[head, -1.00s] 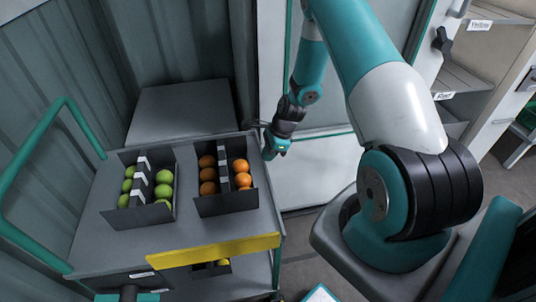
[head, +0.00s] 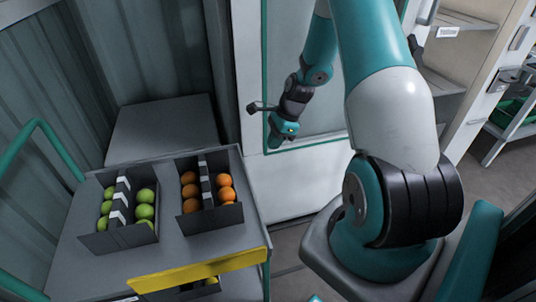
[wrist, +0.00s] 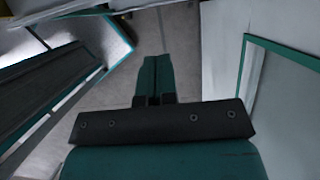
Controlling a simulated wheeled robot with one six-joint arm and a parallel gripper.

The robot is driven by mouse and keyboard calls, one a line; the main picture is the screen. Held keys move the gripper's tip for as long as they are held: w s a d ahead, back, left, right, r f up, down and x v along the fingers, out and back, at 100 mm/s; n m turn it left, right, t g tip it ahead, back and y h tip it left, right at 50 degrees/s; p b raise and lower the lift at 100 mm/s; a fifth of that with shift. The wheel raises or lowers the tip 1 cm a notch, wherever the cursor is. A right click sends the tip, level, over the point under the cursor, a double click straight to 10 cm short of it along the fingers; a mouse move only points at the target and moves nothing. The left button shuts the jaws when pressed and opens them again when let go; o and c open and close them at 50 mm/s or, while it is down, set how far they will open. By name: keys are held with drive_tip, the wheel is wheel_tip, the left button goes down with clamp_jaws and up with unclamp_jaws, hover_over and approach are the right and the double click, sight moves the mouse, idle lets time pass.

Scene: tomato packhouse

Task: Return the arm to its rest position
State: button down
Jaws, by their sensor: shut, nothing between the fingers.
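My gripper (head: 273,142) hangs in the air at the end of my folded arm, in front of a pale panel and right of the cart. In the wrist view, my gripper's fingers (wrist: 155,80) lie together, shut, with nothing between them. Bare grey floor shows beyond the fingertips. In the head view, the arm's upper link rises from its base at the right, and the forearm hangs down behind it.
A grey cart (head: 90,262) at left carries a box of green tomatoes (head: 152,232) and a box of orange tomatoes (head: 228,212). A yellow-edged drawer (head: 200,272) is at its front. Shelves (head: 450,62) stand at right. Floor between cart and base is clear.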

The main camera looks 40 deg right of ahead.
drive_tip(key=shift+d+r, duration=0.1)
drive_tip(key=shift+r, duration=0.25)
drive_tip(key=s+a+r+n, duration=0.1)
drive_tip(key=a+r+n, duration=1.25)
drive_tip(key=a, duration=0.45)
drive_tip(key=s+a+r+n+g, duration=0.1)
drive_tip(key=s+a+r+n, duration=0.4)
drive_tip(key=s+a+n, duration=0.2)
drive_tip(key=s+a+r+n+g, duration=0.1)
drive_tip(key=s+a+r+n, duration=0.5)
drive_tip(key=s+n, duration=0.4)
drive_tip(key=shift+s+a, duration=0.55)
drive_tip(key=shift+s, duration=0.45)
